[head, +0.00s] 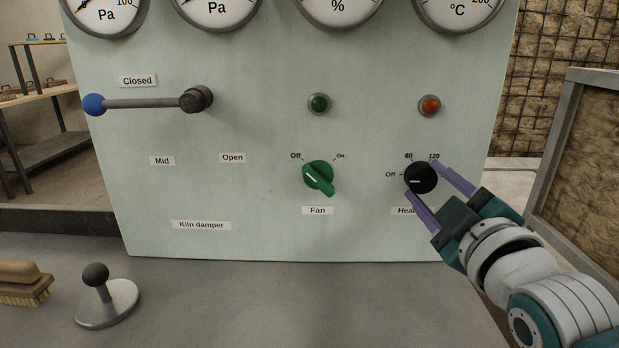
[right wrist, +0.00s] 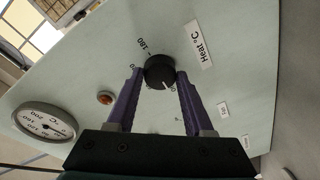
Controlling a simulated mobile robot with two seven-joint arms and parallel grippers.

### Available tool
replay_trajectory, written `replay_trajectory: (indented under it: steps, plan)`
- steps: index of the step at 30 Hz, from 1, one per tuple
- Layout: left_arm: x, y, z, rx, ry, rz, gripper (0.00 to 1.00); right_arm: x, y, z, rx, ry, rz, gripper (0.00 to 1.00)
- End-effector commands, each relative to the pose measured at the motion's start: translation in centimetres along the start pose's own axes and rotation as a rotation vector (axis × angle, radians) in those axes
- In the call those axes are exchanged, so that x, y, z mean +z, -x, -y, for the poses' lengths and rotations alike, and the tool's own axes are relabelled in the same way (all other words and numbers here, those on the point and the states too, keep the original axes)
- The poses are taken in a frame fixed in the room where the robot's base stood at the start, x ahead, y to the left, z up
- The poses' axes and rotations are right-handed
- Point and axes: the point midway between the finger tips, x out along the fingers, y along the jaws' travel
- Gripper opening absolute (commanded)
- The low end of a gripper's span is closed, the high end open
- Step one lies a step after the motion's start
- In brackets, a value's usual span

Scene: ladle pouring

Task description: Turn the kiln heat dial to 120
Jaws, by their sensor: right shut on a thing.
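The black heat dial (head: 421,178) is at the right of the pale green panel, and shows in the right wrist view (right wrist: 157,70). Labels Off, 80 and 120 show around it in the head view; 180 shows in the right wrist view. Its white mark points left, close to Off. My right gripper (head: 422,179) has its two purple fingers on opposite sides of the dial, shut on it. The fingers also flank it in the right wrist view (right wrist: 158,74). The Heat label (head: 405,211) is partly covered by my gripper. My left gripper is not in view.
The green fan knob (head: 318,177) is left of the dial. A red lamp (head: 429,105) is above it. The damper lever (head: 150,103) with a blue ball is at upper left. Gauges line the top. A brush (head: 22,284) and a knobbed stand (head: 107,304) are on the bench.

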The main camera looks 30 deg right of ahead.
Motion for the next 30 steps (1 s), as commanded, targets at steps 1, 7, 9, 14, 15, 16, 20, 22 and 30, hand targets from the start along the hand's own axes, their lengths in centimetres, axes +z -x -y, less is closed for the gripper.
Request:
replay_trajectory:
  steps: [1, 7, 9, 14, 15, 16, 20, 22, 30]
  plan:
    - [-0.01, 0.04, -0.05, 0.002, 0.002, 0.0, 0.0, 0.06, 0.0, 0.09, -0.001, -0.015, 0.001, 0.0]
    - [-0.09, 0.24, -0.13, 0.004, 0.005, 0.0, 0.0, 0.08, -0.01, 0.13, 0.009, -0.125, -0.005, 0.0]
    - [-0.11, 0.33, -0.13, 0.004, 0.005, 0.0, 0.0, 0.09, 0.0, 0.16, 0.015, -0.18, -0.009, 0.0]
    - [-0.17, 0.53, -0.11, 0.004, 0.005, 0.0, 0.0, 0.14, 0.0, 0.24, 0.029, -0.325, -0.017, 0.0]
    - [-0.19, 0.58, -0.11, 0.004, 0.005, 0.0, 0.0, 0.14, -0.01, 0.23, 0.033, -0.364, -0.02, 0.0]
    - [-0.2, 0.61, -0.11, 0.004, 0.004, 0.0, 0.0, 0.13, -0.01, 0.24, 0.036, -0.392, -0.022, 0.0]
    - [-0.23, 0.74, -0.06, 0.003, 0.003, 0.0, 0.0, 0.14, -0.02, 0.29, 0.049, -0.515, -0.03, 0.0]
    - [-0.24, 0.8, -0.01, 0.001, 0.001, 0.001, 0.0, 0.15, -0.03, 0.35, 0.055, -0.581, -0.034, 0.0]
    - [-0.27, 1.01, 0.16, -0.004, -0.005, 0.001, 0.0, 0.15, -0.02, 0.47, 0.081, -0.836, -0.051, 0.0]
